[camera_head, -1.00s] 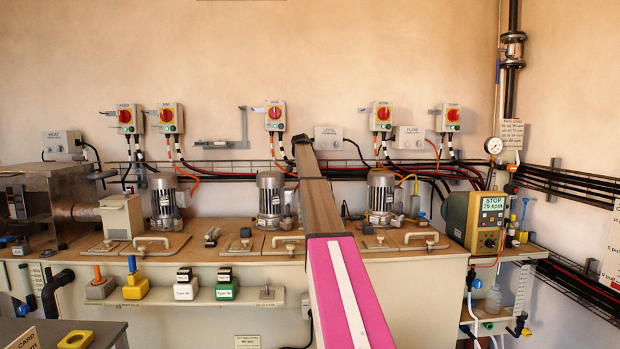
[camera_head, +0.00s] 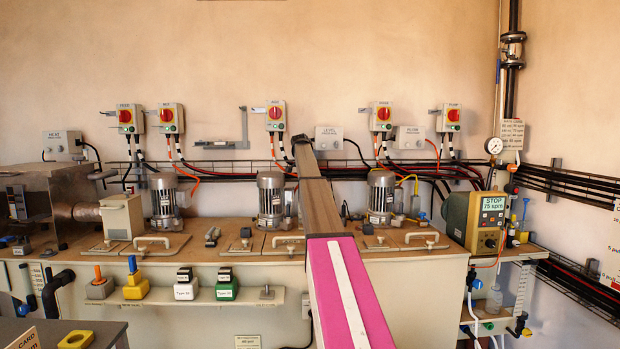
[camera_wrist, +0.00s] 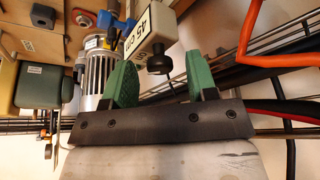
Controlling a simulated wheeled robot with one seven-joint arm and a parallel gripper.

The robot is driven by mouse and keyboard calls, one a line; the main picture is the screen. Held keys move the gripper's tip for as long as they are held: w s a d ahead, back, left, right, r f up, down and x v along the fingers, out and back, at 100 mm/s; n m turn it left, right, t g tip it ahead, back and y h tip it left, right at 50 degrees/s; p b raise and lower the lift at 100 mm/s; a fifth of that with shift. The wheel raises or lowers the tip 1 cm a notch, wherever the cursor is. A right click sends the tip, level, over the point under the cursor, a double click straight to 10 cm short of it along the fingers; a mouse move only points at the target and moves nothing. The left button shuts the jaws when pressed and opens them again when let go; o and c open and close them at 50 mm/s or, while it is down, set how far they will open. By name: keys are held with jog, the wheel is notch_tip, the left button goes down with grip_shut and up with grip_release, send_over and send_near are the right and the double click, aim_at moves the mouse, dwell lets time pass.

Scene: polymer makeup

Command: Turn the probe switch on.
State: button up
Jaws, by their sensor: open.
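My gripper (camera_wrist: 161,78) is open in the wrist view, with its two green-padded fingers apart. I cannot read the word probe anywhere, so I cannot tell for sure which part is the probe switch. In the head view my arm reaches to the wall beside the LEVEL box (camera_head: 328,137), and my gripper is not clearly visible there.
A silver motor (camera_wrist: 97,82) stands left of the fingers in the wrist view. An orange hose (camera_wrist: 247,40) and dark cable rails lie on the right. In the head view, several red-knobbed switch boxes (camera_head: 275,114) line the wall above motors (camera_head: 270,199) on a long tank.

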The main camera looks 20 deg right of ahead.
jog(key=v, duration=1)
jog(key=shift+r, duration=0.35)
jog(key=shift+s+a, duration=0.1)
jog(key=shift+s, duration=0.05)
